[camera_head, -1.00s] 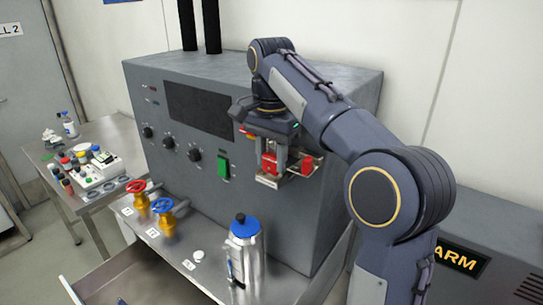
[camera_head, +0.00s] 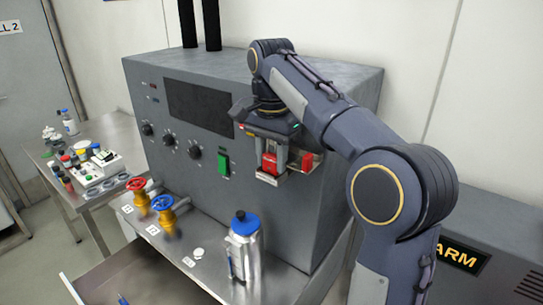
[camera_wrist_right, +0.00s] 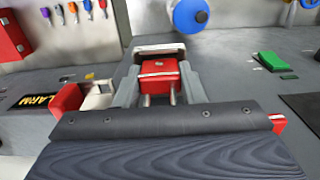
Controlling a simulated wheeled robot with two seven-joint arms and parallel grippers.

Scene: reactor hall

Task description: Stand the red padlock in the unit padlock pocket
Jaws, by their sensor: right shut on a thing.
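The red padlock (camera_head: 270,163) is between the fingers of my right gripper (camera_head: 271,168), at the front of the grey unit (camera_head: 250,120). In the right wrist view the red padlock (camera_wrist_right: 160,78) shows between the two fingers of my right gripper (camera_wrist_right: 160,90), with its shackle bars toward the palm. A pale metal pocket (camera_wrist_right: 158,48) frames the padlock's far end there; I cannot tell how deep the padlock sits in it. A second red part (camera_head: 305,163) is just right of the gripper. My left gripper is out of view.
A green switch (camera_head: 223,166) and several black knobs are left of the gripper on the unit's face. Below stand a silver bottle with a blue cap (camera_head: 243,245) and red and blue valves (camera_head: 163,207) on the steel shelf. A cluttered side table (camera_head: 75,150) is at left.

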